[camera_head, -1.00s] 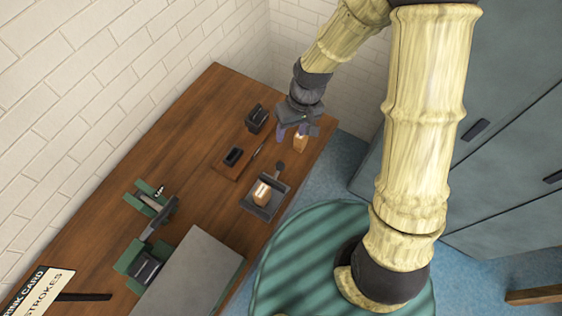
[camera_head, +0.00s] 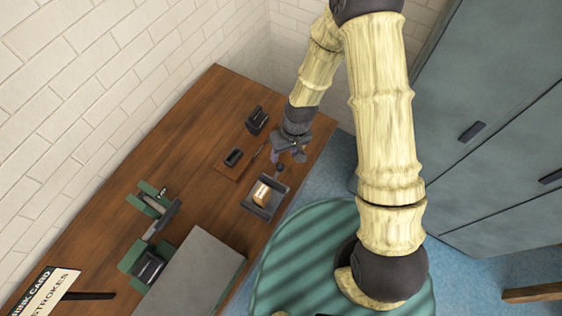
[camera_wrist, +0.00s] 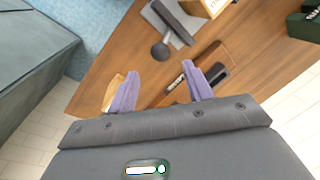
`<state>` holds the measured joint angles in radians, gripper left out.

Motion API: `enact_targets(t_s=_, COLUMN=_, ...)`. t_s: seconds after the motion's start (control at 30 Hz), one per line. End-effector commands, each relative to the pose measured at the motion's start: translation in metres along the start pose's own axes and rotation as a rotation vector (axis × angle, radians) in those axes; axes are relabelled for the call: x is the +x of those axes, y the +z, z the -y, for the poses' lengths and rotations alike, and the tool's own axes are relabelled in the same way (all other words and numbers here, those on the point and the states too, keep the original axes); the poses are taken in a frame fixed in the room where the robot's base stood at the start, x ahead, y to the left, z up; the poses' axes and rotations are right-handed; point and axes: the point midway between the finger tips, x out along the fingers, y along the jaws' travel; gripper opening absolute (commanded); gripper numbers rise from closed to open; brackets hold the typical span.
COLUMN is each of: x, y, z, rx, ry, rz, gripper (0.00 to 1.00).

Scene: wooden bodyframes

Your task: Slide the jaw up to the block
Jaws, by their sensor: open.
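A grey vise-like fixture (camera_head: 249,207) stands near the bench's right edge with a wooden block (camera_head: 262,193) in it. In the wrist view, its dark jaw bar (camera_wrist: 177,21) has a short rod ending in a round knob (camera_wrist: 160,50), and the block (camera_wrist: 207,6) is cut off at the top edge. I cannot tell whether jaw and block touch. My gripper (camera_head: 287,156) is above the bench, just beyond the knob (camera_head: 279,169). Its purple fingers (camera_wrist: 158,85) are apart, with nothing visible held between them; the knob appears beyond their tips.
Another wooden block (camera_wrist: 114,91) shows partly behind the left finger. A brown board with a black piece (camera_head: 233,157) and a black holder (camera_head: 257,120) lie left of my gripper. Green-based fixtures (camera_head: 147,265) and a grey box (camera_head: 195,275) occupy the near bench.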

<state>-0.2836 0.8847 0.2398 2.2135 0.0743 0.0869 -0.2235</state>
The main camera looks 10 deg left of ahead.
Motion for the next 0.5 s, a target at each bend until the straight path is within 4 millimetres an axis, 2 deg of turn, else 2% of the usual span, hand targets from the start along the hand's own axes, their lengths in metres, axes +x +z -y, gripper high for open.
enact_targets(t_s=0.5, x=0.059, y=0.000, z=0.001, rx=0.000, ry=0.000, rz=0.001, gripper=0.51)
